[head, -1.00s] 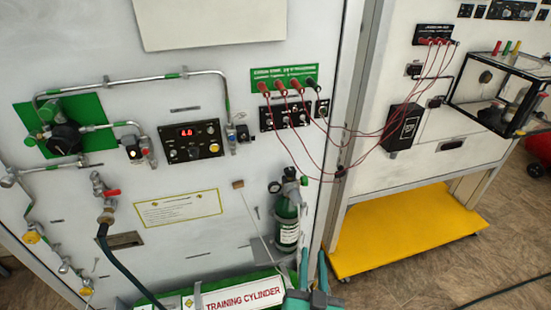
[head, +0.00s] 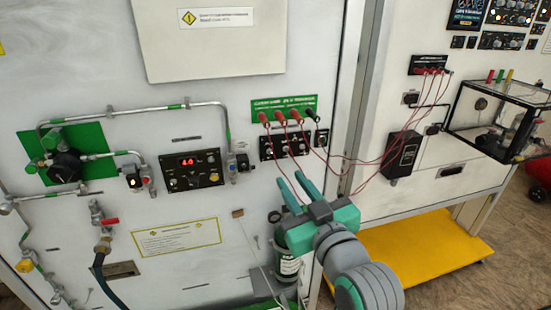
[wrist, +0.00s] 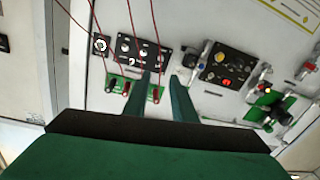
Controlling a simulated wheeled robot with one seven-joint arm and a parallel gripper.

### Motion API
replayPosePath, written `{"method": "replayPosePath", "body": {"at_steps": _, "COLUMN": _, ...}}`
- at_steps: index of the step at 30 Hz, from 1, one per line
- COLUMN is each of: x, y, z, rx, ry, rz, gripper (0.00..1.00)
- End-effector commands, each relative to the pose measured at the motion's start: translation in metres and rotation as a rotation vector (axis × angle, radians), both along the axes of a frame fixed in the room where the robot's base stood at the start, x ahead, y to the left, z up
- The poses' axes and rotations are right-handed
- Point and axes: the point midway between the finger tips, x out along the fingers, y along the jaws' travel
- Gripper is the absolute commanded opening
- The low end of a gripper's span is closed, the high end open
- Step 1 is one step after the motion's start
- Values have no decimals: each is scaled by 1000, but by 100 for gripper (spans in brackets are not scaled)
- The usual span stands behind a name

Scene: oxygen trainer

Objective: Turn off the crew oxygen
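No label reading crew oxygen can be made out, so I cannot tell which control it is. A black panel with a red display, knobs and a yellow button (head: 193,169) is on the white board; it also shows in the wrist view (wrist: 226,68). Right of it is a black switch panel (head: 285,145), under a green label strip with red plugs; the panel also shows in the wrist view (wrist: 133,48). My gripper (head: 293,180) is open and empty, its fingers apart, just below the switch panel in the picture. The switch positions are too small to tell.
Red leads (head: 345,160) hang from the plugs toward the right board, close to my gripper. A green cylinder (head: 288,268) stands partly hidden behind my gripper. Metal pipes, a black regulator (head: 66,165) and a red-handled valve (head: 105,221) are at the left.

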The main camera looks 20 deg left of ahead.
Motion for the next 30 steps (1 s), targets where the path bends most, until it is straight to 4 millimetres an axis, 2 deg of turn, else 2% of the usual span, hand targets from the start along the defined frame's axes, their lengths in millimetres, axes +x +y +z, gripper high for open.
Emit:
{"method": "replayPosePath", "body": {"at_steps": 7, "x": 11, "y": 12, "z": 4, "rx": -11, "ry": -4, "rz": 10, "gripper": 24}}
{"method": "replayPosePath", "body": {"at_steps": 21, "x": 71, "y": 60, "z": 4, "rx": -10, "ry": -4, "rz": 9, "gripper": 24}}
{"method": "replayPosePath", "body": {"at_steps": 30, "x": 83, "y": 69, "z": 4, "rx": -10, "ry": -4, "rz": 6, "gripper": 24}}
